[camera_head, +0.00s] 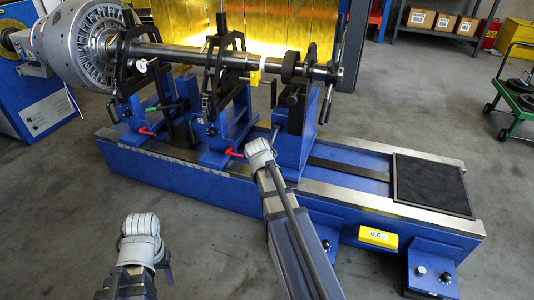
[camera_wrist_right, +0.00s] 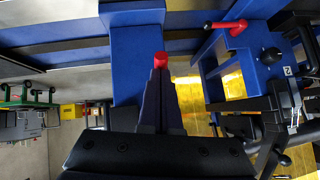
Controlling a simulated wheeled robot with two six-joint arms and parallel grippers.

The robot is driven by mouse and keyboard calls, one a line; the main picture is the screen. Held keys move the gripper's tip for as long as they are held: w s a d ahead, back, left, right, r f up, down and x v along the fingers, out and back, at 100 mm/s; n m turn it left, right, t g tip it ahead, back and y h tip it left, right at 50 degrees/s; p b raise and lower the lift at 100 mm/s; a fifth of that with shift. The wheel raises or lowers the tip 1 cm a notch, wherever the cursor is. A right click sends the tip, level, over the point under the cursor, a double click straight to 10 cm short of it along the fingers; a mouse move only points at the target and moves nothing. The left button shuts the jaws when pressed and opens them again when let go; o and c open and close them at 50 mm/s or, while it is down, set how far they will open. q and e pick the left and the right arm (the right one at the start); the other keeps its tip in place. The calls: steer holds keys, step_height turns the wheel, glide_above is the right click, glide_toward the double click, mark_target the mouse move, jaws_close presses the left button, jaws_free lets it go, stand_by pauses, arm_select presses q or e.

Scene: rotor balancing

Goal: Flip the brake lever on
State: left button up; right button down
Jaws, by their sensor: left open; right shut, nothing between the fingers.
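In the right wrist view, a red knob or lever end (camera_wrist_right: 162,61) shows just beyond my right gripper (camera_wrist_right: 161,72), in front of a blue upright (camera_wrist_right: 135,40). The right fingers are shut with nothing between them. I cannot tell whether they touch the red part; its lower portion is hidden behind them. In the head view, my right wrist is in front of the blue end support (camera_head: 295,145) and hides that gripper's fingers. My left gripper (camera_head: 139,278) is low at the left, partly hidden by its own arm, open and away from the machine.
Red-handled levers stick out from the rotor supports, one at the middle support (camera_head: 234,153) and one further left (camera_head: 147,131). The rotor shaft (camera_head: 200,53) lies above. A black mat (camera_head: 432,184) covers the bed's right end. Floor in front is clear.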

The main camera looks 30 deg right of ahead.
steer(key=shift+s+f, duration=0.1)
steer(key=shift+f, duration=0.05)
steer(key=f+p+v, duration=0.1)
steer(key=p+v, duration=0.7)
steer(key=v, duration=0.5)
steer(key=shift+s+a, duration=0.35)
